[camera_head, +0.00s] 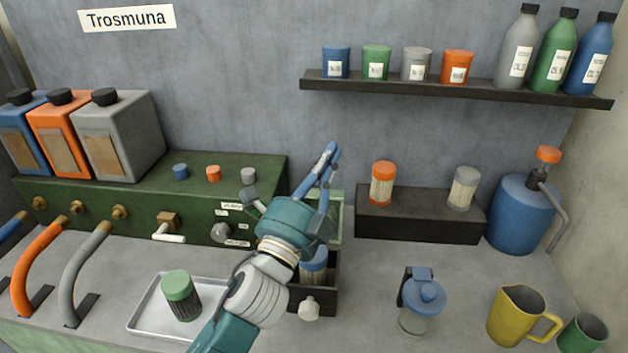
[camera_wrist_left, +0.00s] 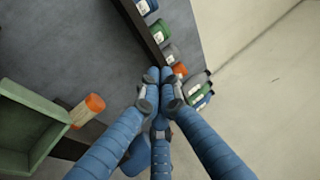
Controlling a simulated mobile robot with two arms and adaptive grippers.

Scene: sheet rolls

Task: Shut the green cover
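The green cover (camera_head: 337,222) stands raised behind the dark box (camera_head: 325,298), partly hidden by my left gripper. Its green, tray-like inner side (camera_wrist_left: 42,128) shows at the left edge of the left wrist view. A blue-capped jar (camera_head: 314,268) is in the dark box, and a pale knob (camera_head: 309,309) is on the box's front. My left gripper (camera_head: 331,150) is in front of and above the cover, its blue fingers pointing up. In the left wrist view its fingertips (camera_wrist_left: 159,75) come together with nothing seen between them. My right gripper is not in view.
A steel tray (camera_head: 145,318) with a green-capped jar (camera_head: 180,295) lies left of the box. A black stand (camera_head: 415,222) with two jars is right of it. A blue-lidded glass pot (camera_head: 421,300) and a yellow jug (camera_head: 515,315) are further right. A shelf (camera_head: 455,91) hangs above.

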